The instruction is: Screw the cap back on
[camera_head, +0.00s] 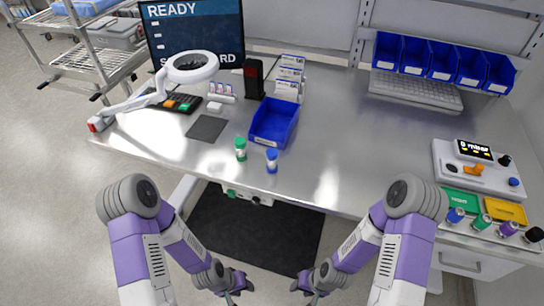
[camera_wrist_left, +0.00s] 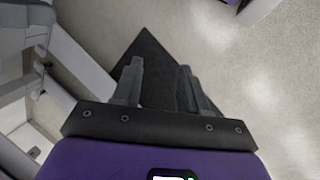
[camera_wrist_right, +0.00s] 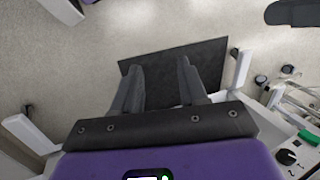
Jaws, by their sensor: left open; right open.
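Two small capped containers stand upright near the front edge of the metal table: one with a green cap (camera_head: 240,149) and one with a blue cap (camera_head: 272,160), to its right. Both look capped from here; how tightly the caps sit cannot be told. No loose cap shows clearly on the table. My left gripper (camera_head: 237,290) is open and empty, low in front of the table. My right gripper (camera_head: 305,289) is open and empty to its right, also below the table edge. The left wrist view (camera_wrist_left: 158,85) and right wrist view (camera_wrist_right: 158,85) show spread fingers with nothing between them.
A blue tray (camera_head: 273,122) sits behind the containers. A magnifier lamp (camera_head: 192,67) and dark pad (camera_head: 207,128) are at left. A mixer-like device (camera_head: 478,168) and several capped bottles (camera_head: 481,222) stand at right. The table's middle right is clear.

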